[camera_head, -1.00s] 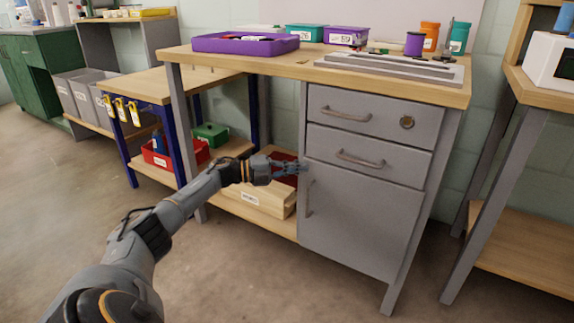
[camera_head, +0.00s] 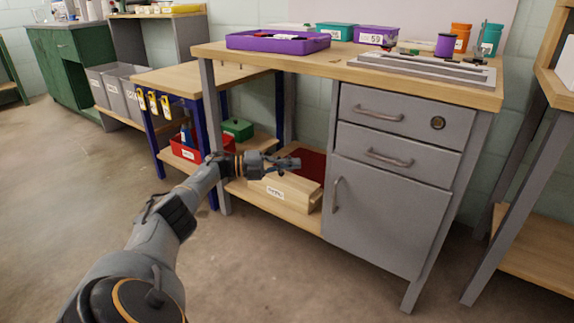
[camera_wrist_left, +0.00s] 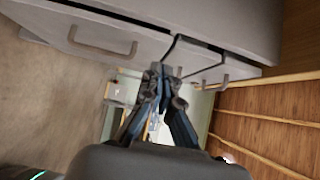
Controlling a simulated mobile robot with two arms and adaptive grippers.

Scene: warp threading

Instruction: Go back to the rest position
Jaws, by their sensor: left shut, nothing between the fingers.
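My left gripper (camera_head: 288,163) is shut and empty, stretched out in front of the workbench's open lower shelf. In the head view it sits just left of the lower cabinet door, in front of a labelled wooden box (camera_head: 272,190). In the left wrist view the gripper (camera_wrist_left: 160,72) shows its fingers together, with the grey drawer fronts and handles (camera_wrist_left: 100,42) above it. The grey cabinet (camera_head: 385,210) has two drawers and a lower door, all closed. My right gripper is not in view.
The workbench top (camera_head: 340,68) carries a purple tray (camera_head: 240,41), small bins and a purple spool (camera_head: 445,46). A lower side table (camera_head: 160,80) with a red bin (camera_head: 187,154) stands to the left. Another bench (camera_head: 545,90) stands at the right. The floor in front is clear.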

